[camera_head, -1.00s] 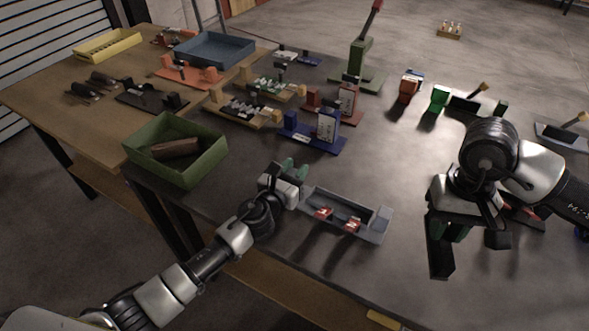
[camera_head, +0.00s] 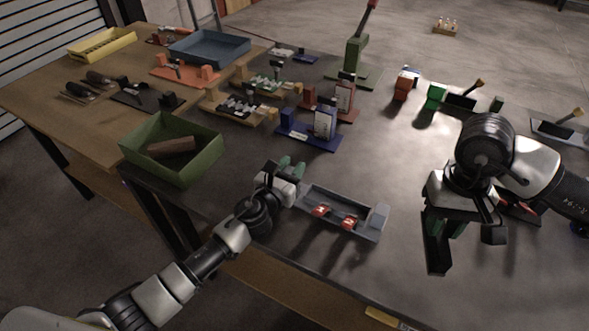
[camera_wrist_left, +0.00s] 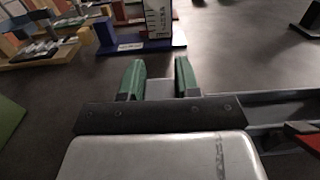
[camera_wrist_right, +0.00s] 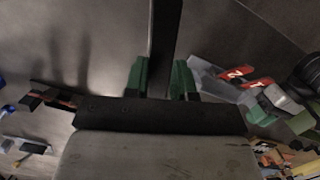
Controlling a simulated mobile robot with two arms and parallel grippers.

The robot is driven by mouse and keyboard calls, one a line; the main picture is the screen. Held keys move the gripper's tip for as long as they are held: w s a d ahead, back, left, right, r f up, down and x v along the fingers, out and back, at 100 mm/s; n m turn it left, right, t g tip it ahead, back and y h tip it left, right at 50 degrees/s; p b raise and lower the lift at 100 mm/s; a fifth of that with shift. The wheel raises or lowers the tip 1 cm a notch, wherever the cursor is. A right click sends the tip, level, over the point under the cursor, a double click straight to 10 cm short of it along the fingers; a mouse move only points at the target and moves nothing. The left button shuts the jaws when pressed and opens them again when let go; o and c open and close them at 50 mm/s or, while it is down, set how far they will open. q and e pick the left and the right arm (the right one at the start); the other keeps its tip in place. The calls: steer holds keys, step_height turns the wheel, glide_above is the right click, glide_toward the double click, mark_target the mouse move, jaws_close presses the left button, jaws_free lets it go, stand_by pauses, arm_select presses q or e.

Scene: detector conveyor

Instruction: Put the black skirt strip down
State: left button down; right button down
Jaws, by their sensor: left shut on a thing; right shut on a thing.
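The black skirt strip (camera_head: 437,252) is in my right gripper (camera_head: 447,222), which is shut on it and holds it pointing toward the front of the table. In the right wrist view the strip (camera_wrist_right: 164,40) runs up between the green fingers (camera_wrist_right: 163,80). I cannot tell whether its lower end touches the table. My left gripper (camera_head: 291,166) is shut on the left end of a long grey tray (camera_head: 359,230). The left wrist view shows a grey piece of it (camera_wrist_left: 160,90) between the fingers (camera_wrist_left: 159,72). Two red numbered blocks (camera_head: 320,210) sit on the tray.
A green bin (camera_head: 205,160) with a brown block stands at left. A blue fixture (camera_head: 310,136), a red fixture (camera_head: 347,112) and a green press (camera_head: 354,74) stand behind the tray. The dark tabletop (camera_head: 395,150) between tray and right arm is clear.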

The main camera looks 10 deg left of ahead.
steer(key=shift+w+a+m, duration=0.2)
steer(key=shift+w+m, duration=0.15)
steer(key=shift+m, duration=0.35)
steer(key=w+a+m+y, duration=0.1)
steer(key=w+a+m, duration=0.15)
steer(key=m, duration=0.65)
steer(key=n+t+h, duration=0.1)
steer(key=n+h, duration=0.2)
steer(key=n, duration=2.2)
glide_above(336, 206)
step_height(336, 206, down, 10)
steer(key=shift+a+r, duration=0.1)
steer(key=shift+r, duration=0.1)
